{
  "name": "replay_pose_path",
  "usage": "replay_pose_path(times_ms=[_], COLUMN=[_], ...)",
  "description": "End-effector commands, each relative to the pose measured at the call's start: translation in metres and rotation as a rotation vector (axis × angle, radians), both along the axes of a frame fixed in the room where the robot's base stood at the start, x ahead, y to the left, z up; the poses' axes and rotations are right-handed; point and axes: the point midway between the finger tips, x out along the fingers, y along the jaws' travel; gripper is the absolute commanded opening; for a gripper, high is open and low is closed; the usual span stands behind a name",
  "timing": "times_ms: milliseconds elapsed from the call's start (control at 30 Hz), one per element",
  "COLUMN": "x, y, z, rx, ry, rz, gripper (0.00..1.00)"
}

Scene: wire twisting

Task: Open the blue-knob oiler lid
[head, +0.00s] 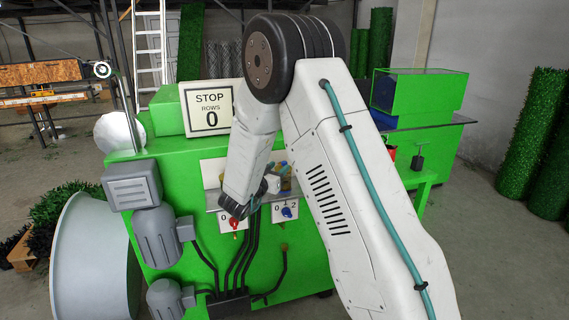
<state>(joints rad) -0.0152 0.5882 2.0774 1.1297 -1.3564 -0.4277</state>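A small cluster of parts (286,172) with blue, green and yellowish bits shows in a recess on the green machine's front, partly hidden by my arm. I cannot make out clearly which part is the blue-knob oiler or how its lid stands. My gripper (271,184) is at the end of my white forearm, in front of this recess and just left of the cluster. It is small and partly hidden by my wrist, so its fingers cannot be made out.
Below the recess are a red switch (234,224) and a blue switch (287,212) on white plates. A STOP sign (209,108) stands on the green machine (177,262). Grey motors (157,236) and a large pale drum (92,262) are at left.

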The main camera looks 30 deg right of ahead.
Motion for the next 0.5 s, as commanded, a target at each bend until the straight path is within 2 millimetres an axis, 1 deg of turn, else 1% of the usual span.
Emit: replay_pose_path(times_ms=[33, 200, 333, 500], x=[0.004, 0.017, 0.024, 0.026], y=[-0.009, -0.032, -0.043, -0.047], z=[0.0, 0.0, 0.0, 0.0], rx=[0.001, 0.001, 0.002, 0.002], ry=[0.0, 0.0, 0.001, 0.001], rz=[-0.003, -0.002, 0.001, 0.002], gripper=[0.39, 0.39, 0.39, 0.39])
